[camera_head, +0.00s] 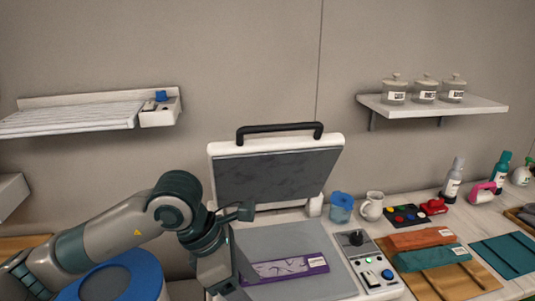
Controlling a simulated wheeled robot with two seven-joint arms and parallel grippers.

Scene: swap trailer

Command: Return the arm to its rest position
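My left arm reaches in from the left over the front left of an open press (222,165). My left gripper (238,282) points down at the left edge of the press's grey bed (270,238), beside the left end of a flat purple-bordered piece (290,267). The piece lies on the bed with a pale, patterned middle and a small label. The wrist hides most of the fingers, so I cannot tell whether they are open or whether they touch the piece. My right gripper is not in view.
The press lid stands raised with a black handle (280,129). A control box (365,265) is right of the bed. A blue round-topped object (118,276) sits under my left arm. A blue-lidded jar (341,207), mug (372,206) and folded cloths (420,238) crowd the right.

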